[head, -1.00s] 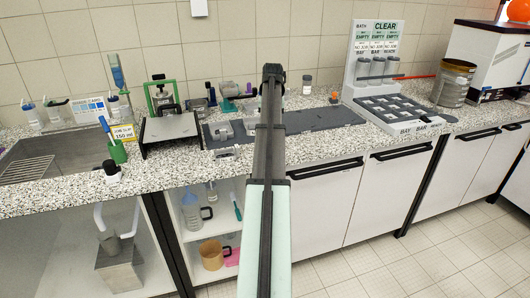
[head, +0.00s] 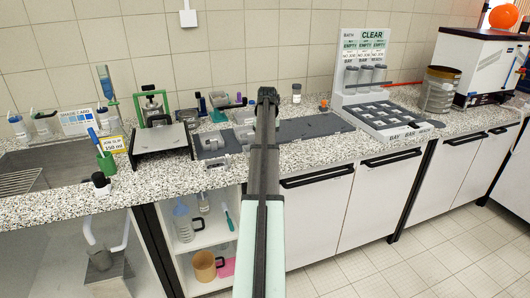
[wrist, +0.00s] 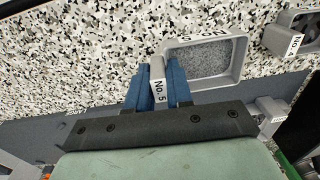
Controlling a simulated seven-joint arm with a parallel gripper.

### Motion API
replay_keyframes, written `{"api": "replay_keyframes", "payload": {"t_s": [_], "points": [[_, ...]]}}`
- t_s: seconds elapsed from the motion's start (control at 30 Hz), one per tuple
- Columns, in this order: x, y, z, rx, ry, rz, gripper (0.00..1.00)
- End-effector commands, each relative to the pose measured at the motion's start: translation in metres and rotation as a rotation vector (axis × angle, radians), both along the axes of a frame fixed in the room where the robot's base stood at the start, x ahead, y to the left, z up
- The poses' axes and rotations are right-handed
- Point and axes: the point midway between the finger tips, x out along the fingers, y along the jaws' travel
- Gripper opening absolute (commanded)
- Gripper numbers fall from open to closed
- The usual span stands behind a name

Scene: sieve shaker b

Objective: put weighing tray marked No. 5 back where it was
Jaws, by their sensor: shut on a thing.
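In the wrist view, the grey weighing tray marked No. 5 (wrist: 238,60) is a shallow rectangular dish with grey granular material inside. My gripper (wrist: 158,82) has its blue fingers shut on the tray's labelled tab, with the No. 5 label showing between them. The tray is over speckled worktop beside the dark mat; I cannot tell whether it touches the surface. In the head view, my arm hides the gripper and this tray.
Another grey labelled tray (wrist: 292,38) is at the wrist view's upper right, and a smaller grey piece (wrist: 270,108) is lower right. In the head view, the dark mat (head: 315,126) has clear room right of my arm. A bay rack (head: 385,117) stands farther right.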

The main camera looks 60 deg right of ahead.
Motion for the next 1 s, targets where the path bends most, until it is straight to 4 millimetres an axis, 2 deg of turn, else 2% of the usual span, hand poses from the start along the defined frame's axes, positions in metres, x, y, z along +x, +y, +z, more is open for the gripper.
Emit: {"api": "replay_keyframes", "payload": {"t_s": [0.37, 0.77, 0.8, 1.0], "points": [[0.0, 0.0, -0.037, 0.0, 0.0, -0.001, 0.0], [0.0, 0.0, -0.04, 0.0, 0.0, -0.001, 0.0], [0.0, 0.0, -0.04, 0.0, 0.0, -0.001, 0.23], [0.0, 0.0, -0.04, 0.0, 0.0, -0.001, 0.42]]}}
